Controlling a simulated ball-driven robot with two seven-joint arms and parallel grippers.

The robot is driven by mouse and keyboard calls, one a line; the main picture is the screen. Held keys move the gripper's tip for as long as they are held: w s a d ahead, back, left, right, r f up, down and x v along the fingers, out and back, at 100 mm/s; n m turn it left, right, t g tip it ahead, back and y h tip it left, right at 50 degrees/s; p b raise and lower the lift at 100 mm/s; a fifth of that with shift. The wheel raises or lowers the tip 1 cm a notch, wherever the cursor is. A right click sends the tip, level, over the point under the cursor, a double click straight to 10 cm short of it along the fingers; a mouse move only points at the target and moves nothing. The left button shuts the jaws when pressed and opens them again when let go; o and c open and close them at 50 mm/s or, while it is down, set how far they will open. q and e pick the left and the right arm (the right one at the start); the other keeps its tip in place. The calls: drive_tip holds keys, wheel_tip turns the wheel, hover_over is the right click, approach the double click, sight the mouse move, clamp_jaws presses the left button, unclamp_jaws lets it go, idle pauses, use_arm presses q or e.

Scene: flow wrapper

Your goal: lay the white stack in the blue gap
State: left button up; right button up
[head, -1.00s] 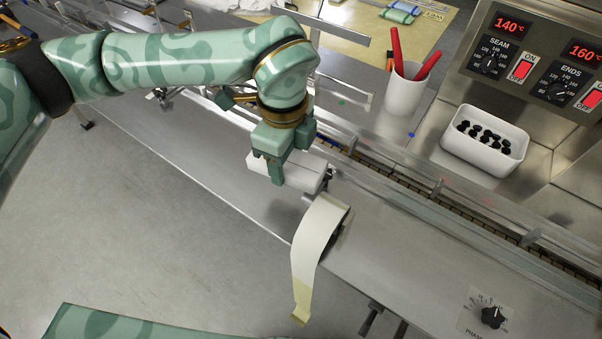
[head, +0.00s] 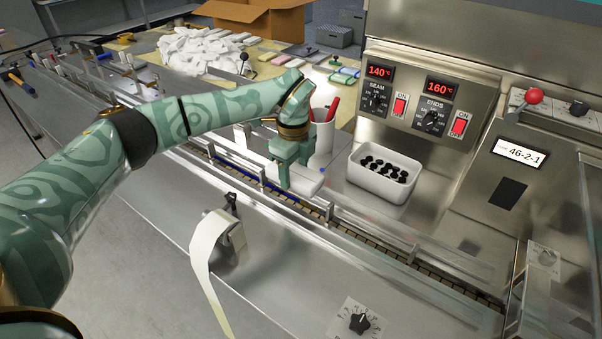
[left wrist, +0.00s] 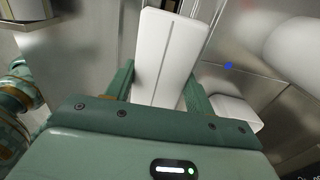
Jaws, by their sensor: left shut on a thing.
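My left gripper (head: 284,178) is shut on the white stack (head: 308,181), a long pale block. In the head view the stack is over the conveyor channel, and I cannot tell whether it touches anything below. A blue stretch (head: 251,181) of the channel shows beneath and left of the gripper; the stack and fingers hide part of it. In the left wrist view the stack (left wrist: 168,55) lies lengthwise between both green fingers, with a line along its top. My right gripper is not in view.
Clear guide rails (head: 350,222) run along the channel. Behind stand a white cup (head: 322,140) with red pens and a white bin (head: 383,178) of black pieces. A paper strip (head: 208,250) hangs from the near deck.

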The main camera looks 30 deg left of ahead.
use_arm(q)
wheel_tip(320, 180, down, 6)
drive_tip(key=b, duration=0.4)
drive_tip(key=shift+f, duration=0.2)
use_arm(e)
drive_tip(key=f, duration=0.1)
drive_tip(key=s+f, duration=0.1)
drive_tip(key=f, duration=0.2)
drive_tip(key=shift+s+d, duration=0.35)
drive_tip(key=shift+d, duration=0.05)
use_arm(q)
drive_tip(key=shift+s+f, duration=0.1)
drive_tip(key=shift+s, duration=0.05)
drive_tip(key=o, duration=1)
drive_tip(key=shift+d+f, duration=0.1)
drive_tip(key=shift+f, duration=0.05)
drive_tip(key=shift+o, duration=0.2)
drive_tip(key=shift+r, duration=0.25)
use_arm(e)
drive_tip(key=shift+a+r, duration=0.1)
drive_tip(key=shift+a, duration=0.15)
